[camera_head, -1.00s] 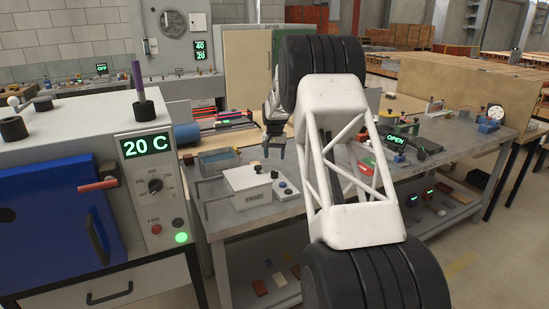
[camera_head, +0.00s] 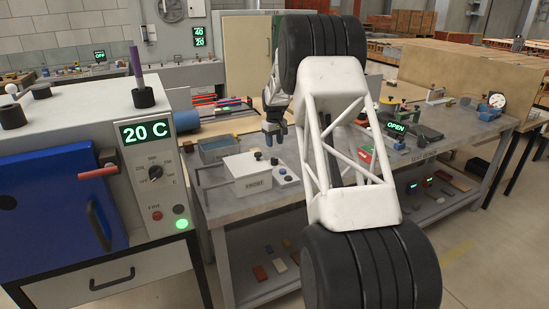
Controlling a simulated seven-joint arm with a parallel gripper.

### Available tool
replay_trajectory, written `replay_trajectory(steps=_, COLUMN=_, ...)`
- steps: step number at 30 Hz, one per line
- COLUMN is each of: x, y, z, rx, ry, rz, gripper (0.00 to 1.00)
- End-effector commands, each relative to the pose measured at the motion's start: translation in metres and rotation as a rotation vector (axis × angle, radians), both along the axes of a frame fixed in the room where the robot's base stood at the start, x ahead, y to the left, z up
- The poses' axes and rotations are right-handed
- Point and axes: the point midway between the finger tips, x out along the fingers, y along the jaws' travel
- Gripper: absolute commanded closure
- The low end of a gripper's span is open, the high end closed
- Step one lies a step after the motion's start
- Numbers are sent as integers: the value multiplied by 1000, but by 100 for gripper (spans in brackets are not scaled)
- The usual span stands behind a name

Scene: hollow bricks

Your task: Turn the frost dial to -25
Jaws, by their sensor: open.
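The white frost box (camera_head: 250,186), labelled FROST, stands on the grey test bench at centre left. A small panel (camera_head: 290,181) with dark knobs and a pale blue button is at its right side. One dark round knob (camera_head: 282,171) there may be the frost dial; its setting is too small to read. My gripper (camera_head: 274,141) points down above and behind the box's right side, apart from the knobs. It is open, and I see nothing between its fingers.
A grey tray (camera_head: 217,150) lies left of the frost box, and a metal rail runs along the bench edge. A kiln (camera_head: 60,125) showing 20 C, with a blue door, stands at left. A display (camera_head: 397,127) reading OPEN is at right.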

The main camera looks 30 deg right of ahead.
Motion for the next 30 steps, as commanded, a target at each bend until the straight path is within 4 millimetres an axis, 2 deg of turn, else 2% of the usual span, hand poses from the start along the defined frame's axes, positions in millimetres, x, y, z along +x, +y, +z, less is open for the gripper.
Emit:
replay_trajectory(steps=9, x=0, y=0, z=0, rx=0, ry=1, rz=452, gripper=57)
replay_trajectory(steps=15, x=0, y=0, z=-1, rx=1, ry=1, rz=694, gripper=57)
replay_trajectory(steps=21, x=0, y=0, z=-1, rx=1, ry=1, rz=820, gripper=57)
replay_trajectory(steps=30, x=0, y=0, z=-1, rx=1, ry=0, rz=842, gripper=57)
